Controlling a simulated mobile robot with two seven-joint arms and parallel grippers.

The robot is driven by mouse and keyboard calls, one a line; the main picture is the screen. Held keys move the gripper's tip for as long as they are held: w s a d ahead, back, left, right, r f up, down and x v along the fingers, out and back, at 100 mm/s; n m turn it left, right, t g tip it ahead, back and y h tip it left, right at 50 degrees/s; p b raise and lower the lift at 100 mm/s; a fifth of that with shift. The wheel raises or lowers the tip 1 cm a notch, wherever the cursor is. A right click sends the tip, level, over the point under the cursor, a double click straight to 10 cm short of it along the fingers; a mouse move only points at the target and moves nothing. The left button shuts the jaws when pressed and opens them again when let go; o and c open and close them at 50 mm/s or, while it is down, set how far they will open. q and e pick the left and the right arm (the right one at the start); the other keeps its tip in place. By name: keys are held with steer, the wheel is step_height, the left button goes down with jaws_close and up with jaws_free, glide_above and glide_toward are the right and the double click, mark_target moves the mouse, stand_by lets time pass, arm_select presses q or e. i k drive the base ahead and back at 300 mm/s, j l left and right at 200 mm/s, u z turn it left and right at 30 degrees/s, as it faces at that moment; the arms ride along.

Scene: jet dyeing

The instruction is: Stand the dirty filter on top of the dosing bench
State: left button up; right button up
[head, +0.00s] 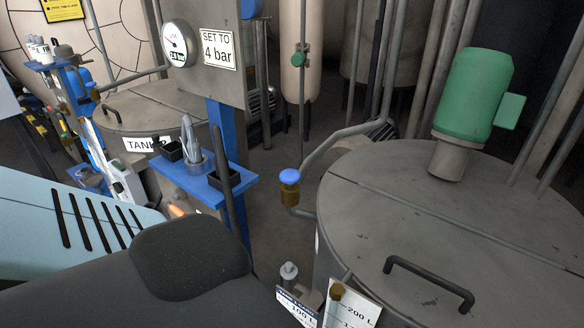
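I cannot make out the dirty filter in the head view. No surface here can be identified for certain as the dosing bench. Neither of my grippers is in view, so what they hold cannot be told. A large dark grey rounded shape and a pale blue slotted panel fill the lower left and hide what lies behind them.
A round grey tank lid (420,225) with a green motor (474,95) fills the right. A blue-capped valve (290,182) stands beside it. A small blue shelf (195,185) holds a tool cup (196,170). A gauge (180,43) hangs above. Grey floor (275,155) shows between.

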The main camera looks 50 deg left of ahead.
mark_target(290, 271)
steer(key=i+j, duration=0.1)
steer(key=j, duration=0.6)
steer(key=i+j+z, duration=0.1)
steer(key=j, duration=0.6)
